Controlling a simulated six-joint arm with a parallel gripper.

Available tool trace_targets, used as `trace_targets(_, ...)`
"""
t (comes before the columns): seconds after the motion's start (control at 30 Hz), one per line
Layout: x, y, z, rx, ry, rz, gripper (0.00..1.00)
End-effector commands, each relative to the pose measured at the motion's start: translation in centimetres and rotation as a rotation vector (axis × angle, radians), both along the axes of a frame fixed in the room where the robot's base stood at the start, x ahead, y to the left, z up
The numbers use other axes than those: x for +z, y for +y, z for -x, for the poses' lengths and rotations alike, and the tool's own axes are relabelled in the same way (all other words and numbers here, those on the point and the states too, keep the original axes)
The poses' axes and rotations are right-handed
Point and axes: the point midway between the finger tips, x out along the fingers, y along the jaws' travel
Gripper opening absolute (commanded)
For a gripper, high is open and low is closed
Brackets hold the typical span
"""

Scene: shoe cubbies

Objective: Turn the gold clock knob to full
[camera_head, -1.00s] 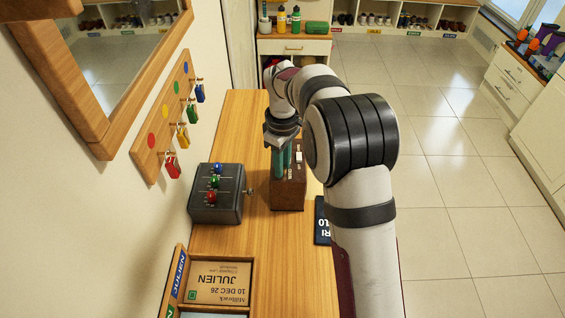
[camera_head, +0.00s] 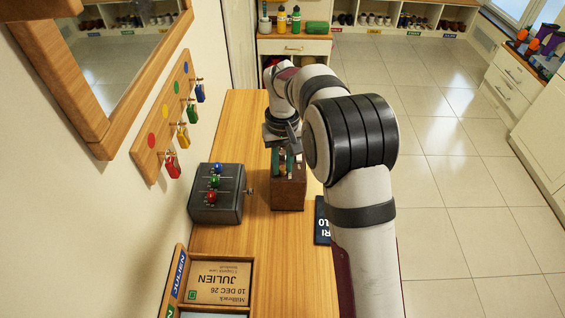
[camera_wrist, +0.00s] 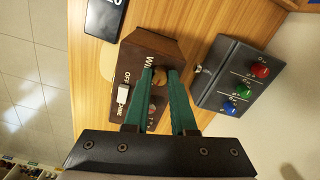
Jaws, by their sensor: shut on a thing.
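The brown wooden clock box (camera_head: 288,196) stands on the wooden bench below my gripper (camera_head: 283,165). In the wrist view its top face (camera_wrist: 152,40) carries lettering that begins "WI" and a white switch (camera_wrist: 124,94) marked OFF. My gripper's green fingers (camera_wrist: 166,72) come together at the box, by the lettering. The gripper is shut on the clock knob, which is mostly hidden between the fingertips. I cannot read the knob's pointer or setting.
A dark grey box (camera_head: 215,205) with red, green and blue knobs stands left of the clock box. A dark card (camera_head: 322,222) lies to its right. Coloured tags hang on a wall rack (camera_head: 165,120). A wooden tray (camera_head: 252,283) holds a name card.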

Motion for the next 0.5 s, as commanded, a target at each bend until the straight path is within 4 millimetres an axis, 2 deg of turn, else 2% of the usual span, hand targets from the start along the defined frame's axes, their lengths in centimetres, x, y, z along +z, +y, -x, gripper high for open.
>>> trace_targets(0.5, 0.04, 0.0, 0.0, -0.488, 0.0, 0.0, 0.0)
